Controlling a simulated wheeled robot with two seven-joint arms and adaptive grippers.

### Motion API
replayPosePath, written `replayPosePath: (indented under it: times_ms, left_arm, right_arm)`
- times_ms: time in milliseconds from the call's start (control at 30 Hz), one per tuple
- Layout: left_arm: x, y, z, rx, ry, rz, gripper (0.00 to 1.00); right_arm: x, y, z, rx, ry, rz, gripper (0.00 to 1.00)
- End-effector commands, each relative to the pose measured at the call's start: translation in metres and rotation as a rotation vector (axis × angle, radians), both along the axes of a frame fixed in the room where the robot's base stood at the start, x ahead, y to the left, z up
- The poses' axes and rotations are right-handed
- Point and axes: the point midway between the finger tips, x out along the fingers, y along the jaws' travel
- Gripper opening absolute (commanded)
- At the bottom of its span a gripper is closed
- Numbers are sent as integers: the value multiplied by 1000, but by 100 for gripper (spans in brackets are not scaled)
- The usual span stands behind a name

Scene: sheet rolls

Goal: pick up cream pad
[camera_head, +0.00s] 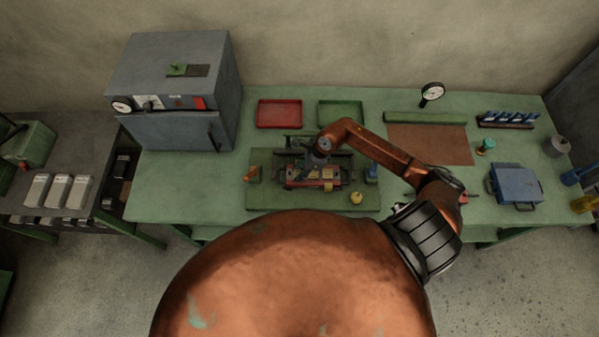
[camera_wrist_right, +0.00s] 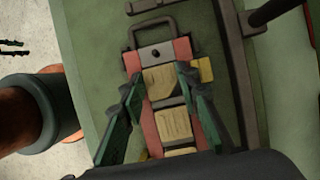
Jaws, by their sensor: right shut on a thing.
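My left gripper is not in view.
The holder stands on a green board (camera_head: 262,197) on the green bench (camera_head: 190,190). A red tray (camera_head: 279,113) and a green tray (camera_head: 340,112) lie behind. A grey oven (camera_head: 175,95) stands left, a blue box (camera_head: 516,184) right. A yellow knob (camera_head: 357,198) is nearby.

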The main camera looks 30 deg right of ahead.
Motion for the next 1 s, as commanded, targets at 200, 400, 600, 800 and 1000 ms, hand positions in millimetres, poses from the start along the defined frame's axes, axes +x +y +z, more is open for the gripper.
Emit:
replayPosePath:
  times_ms: [200, 400, 600, 800, 1000]
  left_arm:
    - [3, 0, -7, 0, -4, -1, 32]
    - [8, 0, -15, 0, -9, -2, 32]
    - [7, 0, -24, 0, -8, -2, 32]
    - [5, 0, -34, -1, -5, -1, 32]
    - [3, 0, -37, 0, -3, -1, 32]
  right_arm:
    - [-1, -2, 8, -7, 1, 1, 12]
    - [-17, -4, 43, -9, 1, 3, 12]
    - [-59, -5, 90, -10, 3, 4, 12]
    - [-108, -7, 110, -7, 4, 2, 12]
    - [-132, -7, 123, -3, 3, 0, 12]
